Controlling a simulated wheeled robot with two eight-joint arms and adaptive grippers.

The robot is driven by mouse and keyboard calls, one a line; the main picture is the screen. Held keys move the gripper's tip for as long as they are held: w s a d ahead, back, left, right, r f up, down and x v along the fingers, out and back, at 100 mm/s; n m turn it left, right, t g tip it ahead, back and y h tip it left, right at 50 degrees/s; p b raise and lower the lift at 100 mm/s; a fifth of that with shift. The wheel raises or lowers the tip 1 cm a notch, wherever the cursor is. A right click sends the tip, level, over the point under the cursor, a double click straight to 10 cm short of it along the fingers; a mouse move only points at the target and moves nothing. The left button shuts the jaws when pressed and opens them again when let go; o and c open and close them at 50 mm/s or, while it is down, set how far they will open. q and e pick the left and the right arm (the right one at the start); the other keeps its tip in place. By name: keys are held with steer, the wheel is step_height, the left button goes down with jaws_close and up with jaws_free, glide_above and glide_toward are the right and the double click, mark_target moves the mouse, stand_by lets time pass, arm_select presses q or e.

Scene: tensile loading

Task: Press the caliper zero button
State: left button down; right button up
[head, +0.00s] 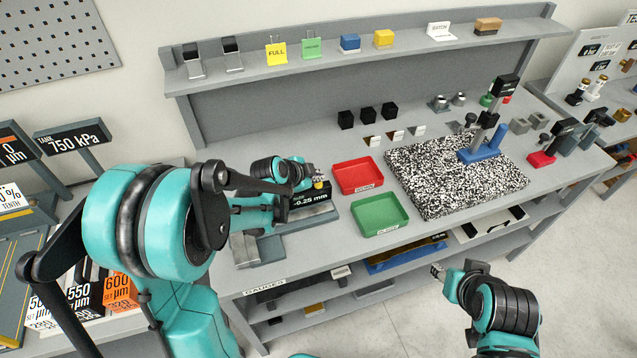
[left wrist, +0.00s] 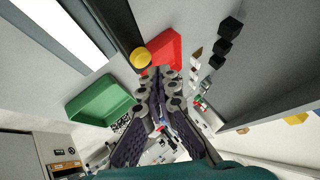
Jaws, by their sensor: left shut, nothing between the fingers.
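The caliper (head: 313,202) lies on the bench with a dark display reading -0.25 mm. A yellow round button (head: 319,185) sits at its far right end. The button also shows in the left wrist view (left wrist: 141,59), on the end of a dark bar. My left gripper (head: 314,172) is shut and empty, with its fingertips close to the button. In the left wrist view the fingertips (left wrist: 158,72) appear just beside the button; I cannot tell whether they touch it. My right gripper (head: 437,271) is in front of the bench, away from the caliper; its finger state is unclear.
A red tray (head: 335,177) and a green tray (head: 357,227) stand right of the caliper. A speckled plate (head: 425,197) with a blue-based stand (head: 482,155) lies farther right. Several black cubes (head: 367,115) sit behind. A shelf (head: 290,69) runs along the back.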

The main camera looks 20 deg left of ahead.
mark_target(317, 185)
arm_select(q)
steer(key=shift+f+b, duration=0.4)
steer(key=shift+f, duration=0.05)
steer(key=shift+f+b, duration=0.5)
stand_by(0.6)
steer(key=shift+r, duration=0.1)
steer(key=shift+r+p, duration=0.7)
steer(key=shift+r, duration=0.2)
step_height(317, 185, up, 5)
steer(key=p, duration=0.4)
stand_by(0.8)
